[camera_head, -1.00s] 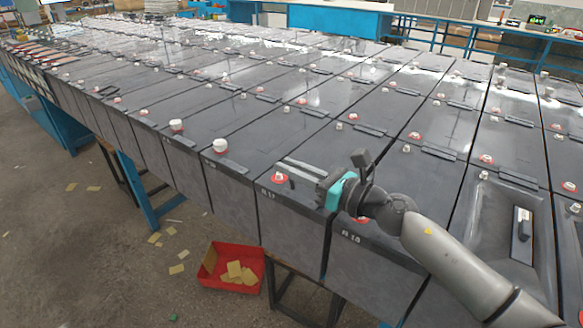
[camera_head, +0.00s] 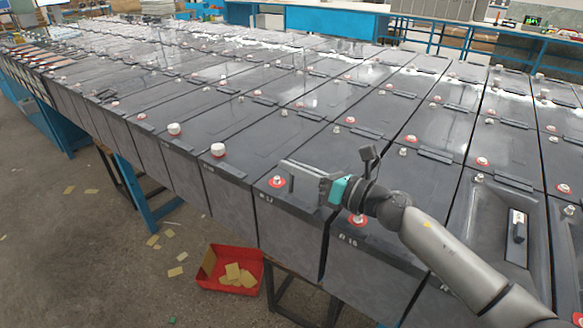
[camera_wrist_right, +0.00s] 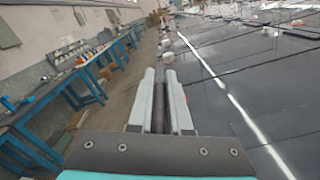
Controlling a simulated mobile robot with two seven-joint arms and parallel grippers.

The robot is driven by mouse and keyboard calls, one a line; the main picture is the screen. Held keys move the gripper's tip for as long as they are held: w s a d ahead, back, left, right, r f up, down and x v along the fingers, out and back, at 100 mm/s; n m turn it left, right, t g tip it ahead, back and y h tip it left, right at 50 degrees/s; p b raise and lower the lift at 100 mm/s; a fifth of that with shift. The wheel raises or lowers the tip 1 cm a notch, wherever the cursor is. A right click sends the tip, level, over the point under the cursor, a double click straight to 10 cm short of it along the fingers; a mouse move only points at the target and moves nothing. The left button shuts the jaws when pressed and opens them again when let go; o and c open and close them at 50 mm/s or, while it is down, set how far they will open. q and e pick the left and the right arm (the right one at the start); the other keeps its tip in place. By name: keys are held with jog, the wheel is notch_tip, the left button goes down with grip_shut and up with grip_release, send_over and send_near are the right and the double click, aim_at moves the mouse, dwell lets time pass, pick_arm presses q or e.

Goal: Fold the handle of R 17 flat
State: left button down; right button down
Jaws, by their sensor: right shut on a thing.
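Battery R 17 (camera_head: 288,228) is a dark grey block in the front row, with its label on the front top edge and a red-ringed terminal (camera_head: 277,181) near that edge. My right gripper (camera_head: 287,168) lies low over its top, fingers pointing left. It is shut on the dark handle of R 17. The fingers largely hide the handle; a dark strip (camera_wrist_right: 158,108) shows between them in the right wrist view, where the gripper (camera_wrist_right: 160,75) also appears. I cannot tell the handle's exact angle. My left gripper is not in view.
Battery R 18 (camera_head: 368,262) stands right of R 17, its red terminal (camera_head: 357,219) close under my right wrist. White-capped terminals (camera_head: 218,149) stand up on the batteries to the left. A red bin (camera_head: 230,286) sits on the floor.

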jog(key=shift+w+d+f+m, duration=0.15)
jog(key=shift+w+d+m, duration=0.15)
jog(key=shift+m, duration=0.55)
jog(key=shift+w+d+f+m, duration=0.15)
jog(key=shift+w+m, duration=0.2)
jog(key=shift+m, duration=0.5)
jog(key=c, duration=0.9)
grip_release()
jog(key=shift+d, duration=0.1)
jog(key=v, duration=1.5)
jog(key=shift+d+r, duration=0.1)
